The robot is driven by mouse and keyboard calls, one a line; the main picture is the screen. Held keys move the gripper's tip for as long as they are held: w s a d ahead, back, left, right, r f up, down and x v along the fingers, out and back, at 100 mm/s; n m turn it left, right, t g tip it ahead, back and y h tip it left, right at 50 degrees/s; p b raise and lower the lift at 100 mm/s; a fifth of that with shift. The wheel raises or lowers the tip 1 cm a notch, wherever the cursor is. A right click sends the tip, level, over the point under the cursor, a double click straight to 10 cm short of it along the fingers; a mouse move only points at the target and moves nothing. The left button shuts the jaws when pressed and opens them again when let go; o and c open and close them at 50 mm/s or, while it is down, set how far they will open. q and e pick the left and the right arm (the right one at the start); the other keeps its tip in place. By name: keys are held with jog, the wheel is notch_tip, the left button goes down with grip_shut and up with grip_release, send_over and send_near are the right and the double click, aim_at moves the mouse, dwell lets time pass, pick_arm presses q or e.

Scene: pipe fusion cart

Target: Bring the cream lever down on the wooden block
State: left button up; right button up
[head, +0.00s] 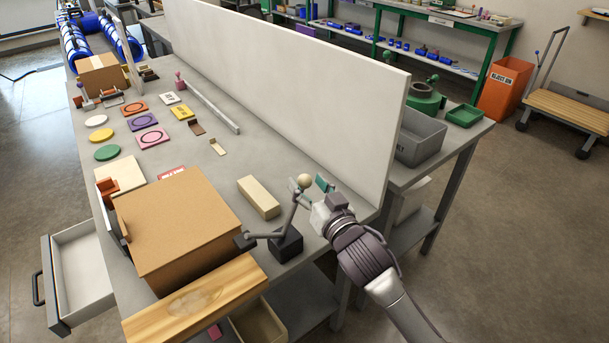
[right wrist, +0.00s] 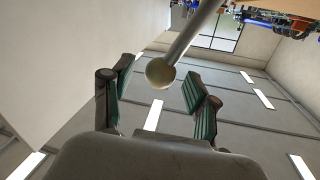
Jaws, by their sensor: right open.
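The cream lever's round knob (head: 305,181) tops a grey rod that rises steeply from a dark base (head: 287,243) on the bench. The pale wooden block (head: 258,197) lies flat on the bench, left of the knob in the head view. The knob is up, apart from the block. My right gripper (head: 308,187) is open, with its green-padded fingers on either side of the knob. In the right wrist view the knob (right wrist: 160,72) shows between the spread fingers (right wrist: 158,88); I cannot tell whether either finger touches it. My left gripper is out of view.
A tall white panel (head: 290,85) stands behind the lever and my right gripper. A cardboard box (head: 175,222) sits left of the lever, with a wooden board (head: 195,300) in front. An open drawer (head: 80,265) sticks out at left. Coloured discs and tiles lie farther back.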

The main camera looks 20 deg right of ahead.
jog(key=shift+w+a, duration=0.15)
jog(key=shift+w, duration=0.85)
grip_shut()
